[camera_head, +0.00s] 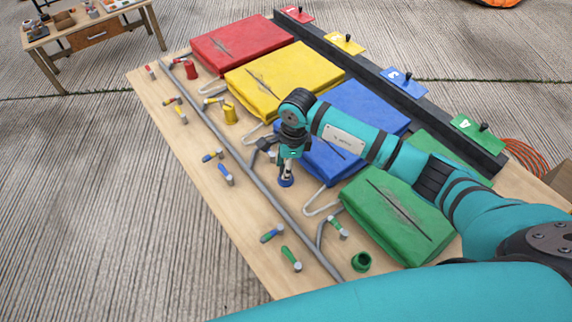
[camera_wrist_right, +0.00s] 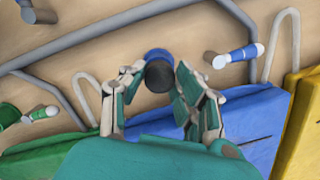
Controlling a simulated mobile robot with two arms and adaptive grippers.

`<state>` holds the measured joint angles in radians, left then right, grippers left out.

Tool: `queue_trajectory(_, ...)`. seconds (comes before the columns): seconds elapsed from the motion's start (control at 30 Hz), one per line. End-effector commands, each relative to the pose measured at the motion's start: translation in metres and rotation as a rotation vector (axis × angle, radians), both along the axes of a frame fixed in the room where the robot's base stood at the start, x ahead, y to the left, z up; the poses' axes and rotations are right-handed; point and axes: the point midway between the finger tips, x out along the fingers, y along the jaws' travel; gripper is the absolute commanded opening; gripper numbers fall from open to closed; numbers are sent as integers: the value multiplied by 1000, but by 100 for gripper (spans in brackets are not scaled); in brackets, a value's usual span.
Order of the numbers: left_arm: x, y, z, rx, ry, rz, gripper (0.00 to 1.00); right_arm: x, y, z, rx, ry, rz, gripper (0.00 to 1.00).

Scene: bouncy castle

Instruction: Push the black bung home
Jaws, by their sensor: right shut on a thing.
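The black bung (camera_wrist_right: 158,77) shows in the right wrist view between the two fingers of my right gripper (camera_wrist_right: 160,80). The blue collar (camera_wrist_right: 157,55) lies right behind it in that view. In the head view, my right gripper (camera_head: 287,172) points down over the blue collar (camera_head: 286,181), in front of the blue bag. It is shut on the bung, which the fingers mostly hide there. How deep the bung sits in the collar I cannot tell. My left gripper is not in view.
Red (camera_head: 240,43), yellow (camera_head: 283,82), blue (camera_head: 365,108) and green (camera_head: 400,214) folded bags lie in a row on the wooden table. A grey pipe (camera_head: 235,155) and several small coloured-handled taps line the front. A green collar (camera_head: 361,262) stands near the right front.

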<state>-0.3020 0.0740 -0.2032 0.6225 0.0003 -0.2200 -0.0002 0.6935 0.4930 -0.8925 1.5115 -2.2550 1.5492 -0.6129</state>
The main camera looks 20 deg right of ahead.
Motion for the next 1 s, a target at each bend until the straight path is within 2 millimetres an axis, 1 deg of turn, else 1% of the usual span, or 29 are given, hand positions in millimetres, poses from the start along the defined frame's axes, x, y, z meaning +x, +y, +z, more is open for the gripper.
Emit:
queue_trajectory(0.03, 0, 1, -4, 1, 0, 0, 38, 0, 0, -4, 0, 0, 0, 10)
queue_trajectory(0.37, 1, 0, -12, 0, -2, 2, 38, 0, 0, -15, -1, 1, -1, 10)
queue_trajectory(0.4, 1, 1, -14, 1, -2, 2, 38, -1, 0, -16, -1, 1, -1, 6)
queue_trajectory(0.43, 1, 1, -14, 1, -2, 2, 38, -1, 0, -18, -1, 3, -1, 6)
queue_trajectory(0.5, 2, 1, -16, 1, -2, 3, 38, -1, 0, -20, -1, 3, -1, 0)
queue_trajectory(0.83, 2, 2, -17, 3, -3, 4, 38, -3, -1, -25, -4, 9, -1, 0)
queue_trajectory(0.87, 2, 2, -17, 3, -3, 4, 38, -3, -1, -25, -4, 10, -1, 34)
queue_trajectory(1.0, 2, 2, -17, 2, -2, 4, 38, -4, -1, -25, -5, 11, -1, 52)
